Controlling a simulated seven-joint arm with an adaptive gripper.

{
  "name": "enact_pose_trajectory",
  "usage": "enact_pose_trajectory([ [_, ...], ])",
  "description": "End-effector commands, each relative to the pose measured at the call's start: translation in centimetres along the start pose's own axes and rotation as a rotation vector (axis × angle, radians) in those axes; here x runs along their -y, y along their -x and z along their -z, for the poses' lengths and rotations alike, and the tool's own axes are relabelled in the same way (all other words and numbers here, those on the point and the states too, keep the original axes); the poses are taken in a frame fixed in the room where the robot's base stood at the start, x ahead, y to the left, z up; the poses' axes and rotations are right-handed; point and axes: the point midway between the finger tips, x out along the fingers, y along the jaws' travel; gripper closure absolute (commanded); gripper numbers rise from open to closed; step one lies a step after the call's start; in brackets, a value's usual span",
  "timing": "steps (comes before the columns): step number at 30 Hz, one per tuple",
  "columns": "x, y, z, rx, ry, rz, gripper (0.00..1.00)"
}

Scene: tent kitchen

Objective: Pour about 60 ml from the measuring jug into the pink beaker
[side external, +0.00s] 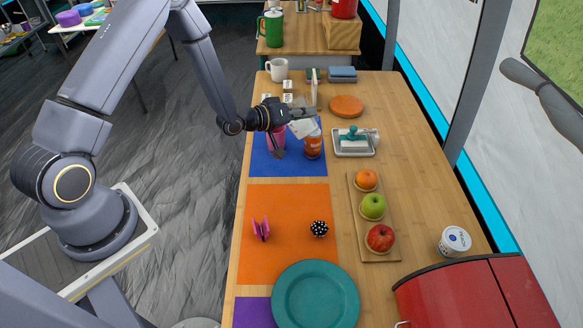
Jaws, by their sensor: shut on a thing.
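My gripper (299,115) is over the blue mat and shut on a pale, see-through vessel, which looks like the measuring jug (304,128). The jug looks tilted, but its spout and the liquid in it are too small to make out. The pink beaker (275,142) stands on the blue mat, just left of and below the jug in the picture. My gripper and wrist hide part of the beaker. I cannot tell whether any liquid is flowing or how full the beaker is.
An orange jar (313,146) stands close to the right of the beaker. A white tray (354,153) with a teal-handled item lies further right. A white mug (277,69) and small blocks stand behind.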

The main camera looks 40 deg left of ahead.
Motion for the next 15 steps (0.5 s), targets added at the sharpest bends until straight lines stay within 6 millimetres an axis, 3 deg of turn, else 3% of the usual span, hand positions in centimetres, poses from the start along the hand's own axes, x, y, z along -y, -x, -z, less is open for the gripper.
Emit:
enact_pose_trajectory([
  [15, 0.21, 0.12, 0.43, -0.005, 0.070, -0.034, 1.00],
])
